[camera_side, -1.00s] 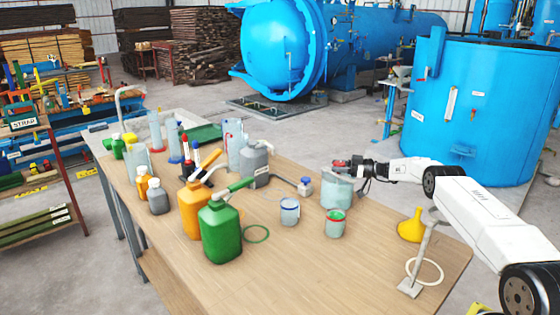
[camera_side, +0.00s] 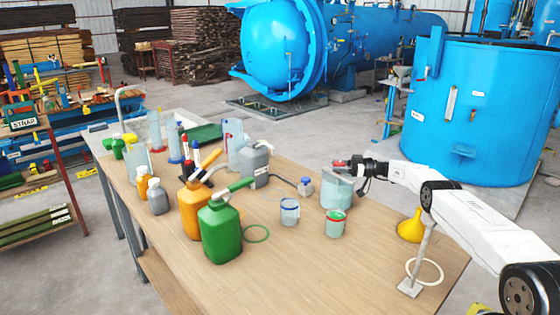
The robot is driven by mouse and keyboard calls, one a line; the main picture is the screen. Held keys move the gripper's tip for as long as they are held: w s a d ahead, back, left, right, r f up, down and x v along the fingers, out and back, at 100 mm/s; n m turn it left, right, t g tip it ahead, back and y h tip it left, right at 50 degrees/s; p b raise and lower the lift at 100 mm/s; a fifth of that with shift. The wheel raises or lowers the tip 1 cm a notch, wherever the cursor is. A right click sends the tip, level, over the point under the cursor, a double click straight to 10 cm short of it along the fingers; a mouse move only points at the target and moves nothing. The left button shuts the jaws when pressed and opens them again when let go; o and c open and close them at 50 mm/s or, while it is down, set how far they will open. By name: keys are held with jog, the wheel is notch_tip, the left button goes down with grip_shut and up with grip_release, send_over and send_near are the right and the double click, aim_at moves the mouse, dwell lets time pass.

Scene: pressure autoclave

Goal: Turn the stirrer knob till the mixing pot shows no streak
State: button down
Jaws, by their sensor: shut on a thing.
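The mixing pot (camera_side: 336,194) is a pale grey-blue, translucent-looking vessel near the right back edge of the wooden table. My gripper (camera_side: 345,168) is at the top of the pot, coming in from the right, and is shut on the stirrer knob. A small red part (camera_side: 339,162) shows at the jaws; I cannot tell whether it belongs to the knob. The jaws hide most of the knob. The pot looks upright. Its contents are too small to tell whether a streak shows.
A blue-rimmed beaker (camera_side: 289,211) and a green-and-red-rimmed beaker (camera_side: 335,223) stand in front of the pot. A small blue-capped bottle (camera_side: 305,187) is left of it. Green (camera_side: 221,230) and orange (camera_side: 193,209) jugs stand left.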

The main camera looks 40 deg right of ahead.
jog(key=shift+c, duration=0.4)
grip_release()
jog(key=v, duration=0.8)
